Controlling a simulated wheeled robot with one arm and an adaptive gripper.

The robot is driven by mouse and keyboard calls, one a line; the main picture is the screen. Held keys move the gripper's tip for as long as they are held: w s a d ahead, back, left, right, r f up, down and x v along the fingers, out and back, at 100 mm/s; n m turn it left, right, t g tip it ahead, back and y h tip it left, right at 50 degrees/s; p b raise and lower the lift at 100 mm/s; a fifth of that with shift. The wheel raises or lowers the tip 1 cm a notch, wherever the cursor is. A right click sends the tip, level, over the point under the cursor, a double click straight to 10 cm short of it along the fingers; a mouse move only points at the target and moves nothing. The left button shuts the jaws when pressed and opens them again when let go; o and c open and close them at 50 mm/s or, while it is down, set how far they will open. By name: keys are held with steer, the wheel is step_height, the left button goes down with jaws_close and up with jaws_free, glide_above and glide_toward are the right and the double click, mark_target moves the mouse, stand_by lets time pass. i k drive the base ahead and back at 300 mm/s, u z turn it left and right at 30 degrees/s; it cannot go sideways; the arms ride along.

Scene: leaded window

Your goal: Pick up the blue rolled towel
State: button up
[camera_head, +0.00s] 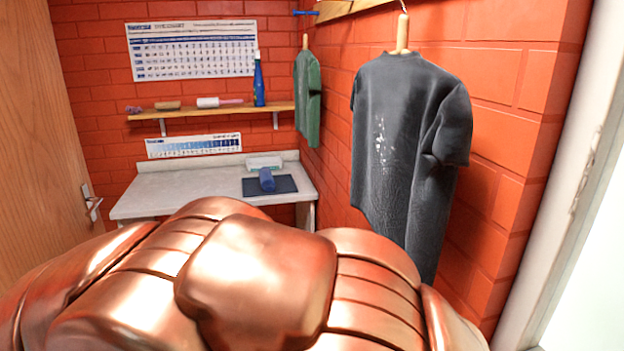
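The blue rolled towel (267,180) sits on a dark mat (285,184) on the right part of a pale counter (150,201) against the far wall. Its roll points roughly toward me. A whitish box-like item (264,162) stands just behind it. My gripper is not in view, so its distance from the towel does not show.
A large copper-coloured padded shape (258,280) fills the foreground and hides the floor and the counter's front right. Shirts (410,150) hang on the right wall. A wooden shelf (190,112) holding a blue bottle (259,82) is above the counter. A door (40,150) is at left.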

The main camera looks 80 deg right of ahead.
mark_target(266, 178)
steer(key=z, duration=1.7)
steer(key=i, duration=1.75)
steer(key=z, duration=0.35)
